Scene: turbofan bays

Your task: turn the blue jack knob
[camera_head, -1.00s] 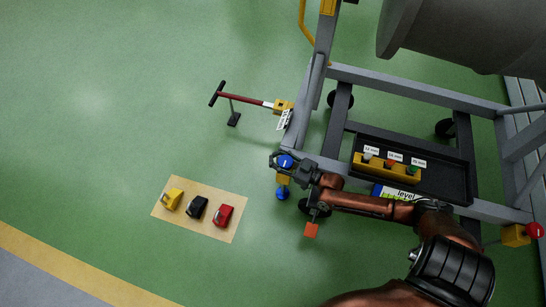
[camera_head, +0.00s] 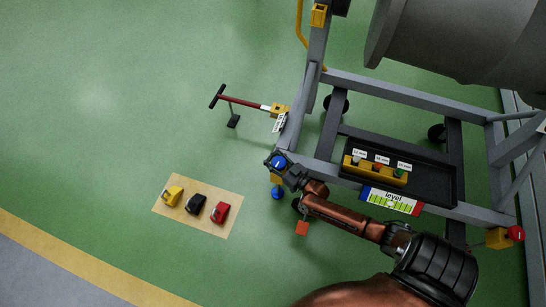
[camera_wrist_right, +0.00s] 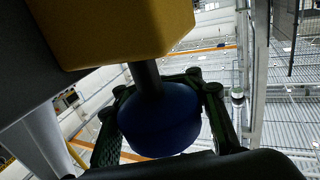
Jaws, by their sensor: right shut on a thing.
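The blue jack knob (camera_head: 279,161) is at the near left corner of the grey stand (camera_head: 350,85), by a small yellow block (camera_head: 277,179). A second blue ball (camera_head: 278,194) shows just below that block. My right gripper (camera_wrist_right: 160,112) is shut on the blue jack knob. In the right wrist view the round blue knob (camera_wrist_right: 160,130) is on a dark stem below the yellow block (camera_wrist_right: 115,30), with the fingers on both sides. My left gripper is not in view.
A level card (camera_head: 391,200) sits on the stand's front beam. A dark tray (camera_head: 435,188) holds a yellow rack of small knobs. A red knob (camera_head: 516,233) is at the right corner. A tan mat (camera_head: 228,187) with yellow, black and red items lies on open green floor.

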